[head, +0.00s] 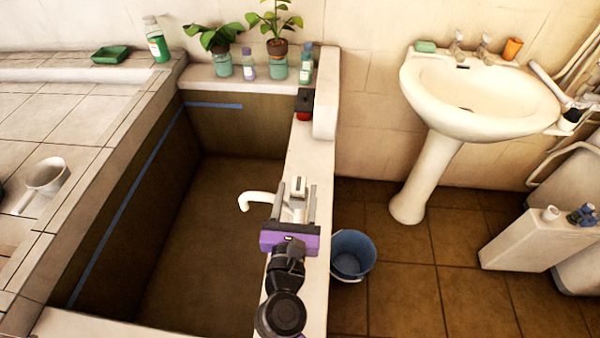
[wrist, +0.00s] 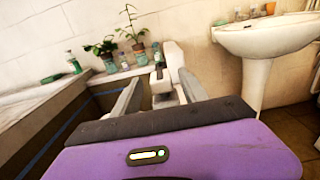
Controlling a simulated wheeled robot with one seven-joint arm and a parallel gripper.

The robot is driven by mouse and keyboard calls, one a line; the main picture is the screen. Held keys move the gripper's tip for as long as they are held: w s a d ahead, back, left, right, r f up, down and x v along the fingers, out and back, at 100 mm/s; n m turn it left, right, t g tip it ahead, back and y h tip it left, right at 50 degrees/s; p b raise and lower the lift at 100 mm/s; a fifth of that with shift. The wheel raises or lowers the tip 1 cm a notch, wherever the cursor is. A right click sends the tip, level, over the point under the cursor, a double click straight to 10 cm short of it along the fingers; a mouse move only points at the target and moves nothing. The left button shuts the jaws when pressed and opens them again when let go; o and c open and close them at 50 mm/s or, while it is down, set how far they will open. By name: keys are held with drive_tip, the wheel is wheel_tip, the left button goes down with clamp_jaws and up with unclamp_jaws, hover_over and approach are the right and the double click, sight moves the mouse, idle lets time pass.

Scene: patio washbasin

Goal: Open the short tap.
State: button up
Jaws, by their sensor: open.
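A tap with a pale curved spout (head: 258,198) stands on the narrow basin ledge and reaches left over the sunken basin. Its pale upper part (head: 298,186) shows between the fingers of my gripper (head: 296,198). In the wrist view, my gripper (wrist: 160,92) is open, with one finger on each side of a pale part of the tap (wrist: 163,100). I cannot tell whether either finger touches it. The purple gripper body hides the tap's lower part. Two small taps also stand on the white washbasin (head: 470,46); all are unlabelled.
A dark block with a red part (head: 304,103) sits farther along the ledge (head: 310,150). Potted plants and bottles (head: 249,68) line the back. A blue bucket (head: 352,255) stands on the floor right of the ledge. The sunken basin (head: 205,235) is empty.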

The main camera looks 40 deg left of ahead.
sight(300, 177)
drive_tip(key=x, duration=0.5)
drive_tip(key=shift+w+a, duration=0.1)
drive_tip(key=shift+w, duration=0.3)
clamp_jaws()
